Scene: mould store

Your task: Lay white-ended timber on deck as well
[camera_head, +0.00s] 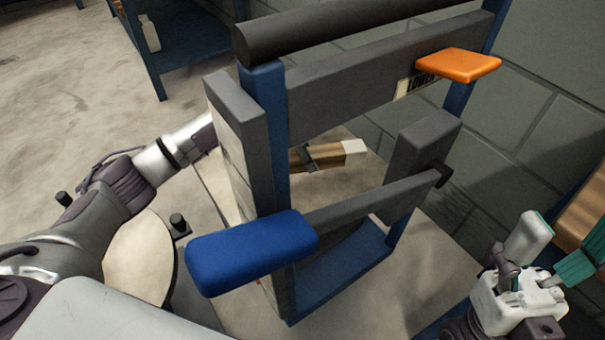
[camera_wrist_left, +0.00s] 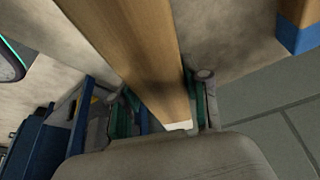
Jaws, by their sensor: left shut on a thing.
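The white-ended timber (camera_head: 328,155) shows in the head view through the blue and grey frame, its white end (camera_head: 355,147) pointing right. My left gripper (camera_head: 306,157) is shut on it behind the frame; the frame hides most of the hand. In the left wrist view the timber (camera_wrist_left: 140,50) runs between the teal-padded fingers (camera_wrist_left: 165,108). A pale flat surface (camera_head: 350,185) lies below, apparently the deck; contact with the timber cannot be told. A blue-ended timber (camera_wrist_left: 298,30) shows at the wrist view's top right. My right gripper (camera_head: 555,245) is at the lower right; its grip is unclear.
The upright frame (camera_head: 268,130) stands before my left arm, with a blue pad (camera_head: 250,253) and an orange pad (camera_head: 459,66) jutting out. A block wall (camera_head: 540,110) closes the right side. A brown timber (camera_head: 582,212) is beside my right gripper. Open floor lies left.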

